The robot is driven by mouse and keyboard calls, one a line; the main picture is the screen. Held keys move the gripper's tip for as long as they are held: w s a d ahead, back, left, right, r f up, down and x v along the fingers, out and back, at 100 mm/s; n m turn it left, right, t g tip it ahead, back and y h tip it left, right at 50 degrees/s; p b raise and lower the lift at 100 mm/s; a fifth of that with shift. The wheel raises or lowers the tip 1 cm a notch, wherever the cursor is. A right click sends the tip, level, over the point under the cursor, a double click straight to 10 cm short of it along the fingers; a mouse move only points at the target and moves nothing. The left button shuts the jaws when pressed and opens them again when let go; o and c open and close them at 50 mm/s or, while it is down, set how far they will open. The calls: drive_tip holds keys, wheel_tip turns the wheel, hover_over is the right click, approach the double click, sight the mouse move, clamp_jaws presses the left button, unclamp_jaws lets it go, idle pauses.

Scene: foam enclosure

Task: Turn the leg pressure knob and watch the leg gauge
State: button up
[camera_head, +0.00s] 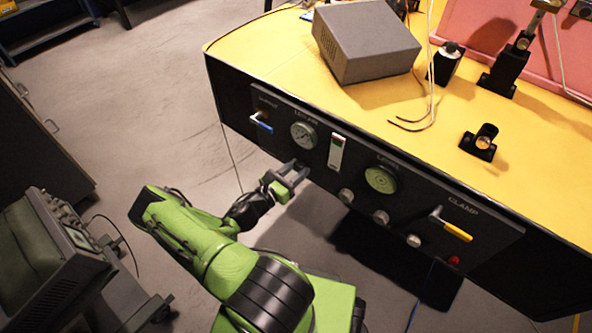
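A black control panel (440,234) runs along the front of the yellow-topped bench. A round pale dial gauge (303,135) sits on its left part and a greenish round gauge (381,179) farther right. The small lettering above them is hard to read, so I cannot tell which is the leg gauge. My gripper (302,168) is at the panel just below the left gauge, its two grey fingers apart. Whether a knob is between the fingertips is hidden. Silver knobs (346,195) (381,216) (413,240) sit in a row to the right.
A blue-handled lever (262,123) is at the panel's left end, a yellow-handled lever (452,228) at the right beside a red button (454,261). A grey box (364,42) stands on the bench. A cart with an instrument (62,245) stands lower left.

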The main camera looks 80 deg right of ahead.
drive_tip(key=shift+c, duration=1.3)
drive_tip(key=shift+m, duration=0.3)
drive_tip(key=m+p, duration=0.1)
drive_tip(key=m, duration=0.1)
drive_tip(key=shift+r+m, duration=0.1)
drive_tip(key=shift+m, duration=0.2)
drive_tip(key=shift+m+t+p, duration=0.3)
drive_tip(key=shift+m+p, duration=0.3)
drive_tip(key=shift+m, duration=1.1)
drive_tip(key=o, duration=1.1)
drive_tip(key=shift+c, duration=0.2)
